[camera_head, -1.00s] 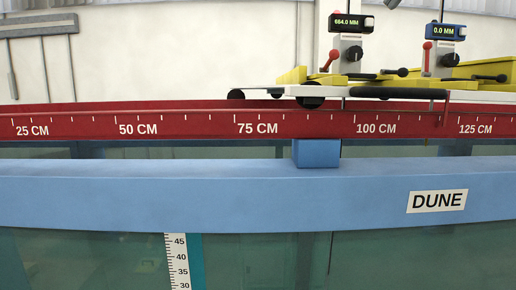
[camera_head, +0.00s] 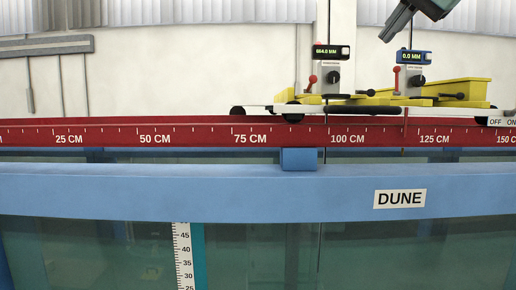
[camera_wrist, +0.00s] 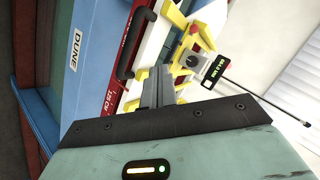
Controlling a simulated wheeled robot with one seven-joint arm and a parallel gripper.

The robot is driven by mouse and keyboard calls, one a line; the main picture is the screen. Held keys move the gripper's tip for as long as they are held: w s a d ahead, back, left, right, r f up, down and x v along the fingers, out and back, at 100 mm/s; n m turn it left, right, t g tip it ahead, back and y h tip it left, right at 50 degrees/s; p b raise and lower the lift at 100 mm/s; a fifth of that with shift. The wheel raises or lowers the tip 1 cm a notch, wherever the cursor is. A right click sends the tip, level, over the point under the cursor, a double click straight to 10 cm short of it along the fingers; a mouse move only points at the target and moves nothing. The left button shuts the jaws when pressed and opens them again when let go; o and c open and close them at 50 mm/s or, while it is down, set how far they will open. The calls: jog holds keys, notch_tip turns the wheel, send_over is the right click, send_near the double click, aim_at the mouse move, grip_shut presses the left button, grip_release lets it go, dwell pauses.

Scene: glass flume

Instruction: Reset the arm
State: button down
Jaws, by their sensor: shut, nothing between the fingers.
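My gripper (camera_head: 388,35) hangs in from the top right of the head view, tilted down to the left, above the blue gauge (camera_head: 414,57) reading 0.0 MM. In the wrist view its grey fingers (camera_wrist: 152,76) are together with nothing between them. They appear in front of the yellow and white carriage (camera_wrist: 160,57). They look apart from it, though the exact distance is hard to tell.
The red rail (camera_head: 190,137) with its centimetre scale runs across the flume. In front is the blue beam (camera_head: 230,195) labelled DUNE, above glass panels. A black gauge (camera_head: 331,52) reading 664.0 MM stands left of the blue one.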

jog(key=s+a+f+n+g, duration=0.2)
jog(key=a+f+n, duration=0.15)
jog(key=f, duration=0.55)
jog(key=s+a+f+n+g, duration=0.25)
jog(key=a+f, duration=0.25)
jog(key=f, duration=0.3)
jog(key=s+a+f+n+g, duration=0.15)
jog(key=a+f, duration=0.25)
jog(key=f, duration=0.5)
jog(key=s+d+f+n+g+h, duration=0.1)
jog(key=s+f+n+g, duration=0.3)
jog(key=s+f, duration=1.8)
jog(key=f+n+h, duration=0.1)
jog(key=n, duration=0.4)
jog(key=shift+s+d, duration=0.35)
jog(key=shift+d, duration=0.05)
